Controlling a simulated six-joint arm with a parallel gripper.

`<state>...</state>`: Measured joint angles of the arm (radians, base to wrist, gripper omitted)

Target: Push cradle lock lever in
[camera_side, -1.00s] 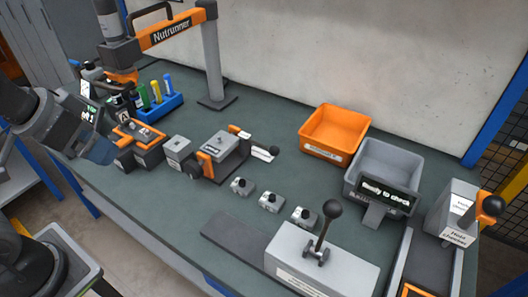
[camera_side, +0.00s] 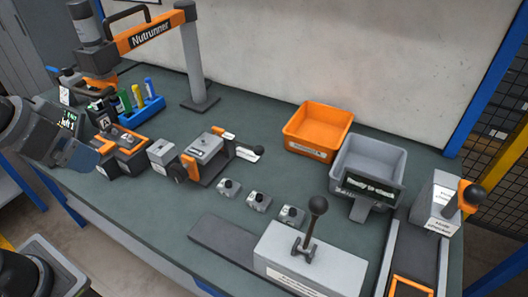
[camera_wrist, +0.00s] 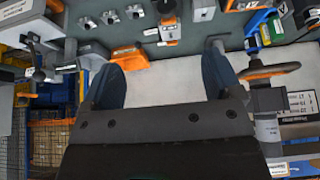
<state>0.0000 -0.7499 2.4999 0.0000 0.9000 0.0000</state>
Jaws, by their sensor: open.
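The cradle (camera_side: 205,148) is a grey block fixture with orange parts in the middle of the bench. A lever with a dark knob (camera_side: 257,151) sticks out at its right side, beside a small white label. I take this for the lock lever, but cannot tell how far in it stands. In the wrist view the cradle (camera_wrist: 168,28) is at the top, partly cut off. My gripper (camera_side: 85,157) is at the left edge of the side view, well apart from the cradle. In the wrist view its two fingers (camera_wrist: 163,75) are spread with nothing between them.
A nutrunner (camera_side: 150,36) on a post and a blue rack (camera_side: 143,115) stand at the back left. An orange bin (camera_side: 318,130) and a grey bin (camera_side: 368,160) stand right of the cradle. Several small grey blocks (camera_side: 258,200) and a tall-lever box (camera_side: 310,262) lie in front.

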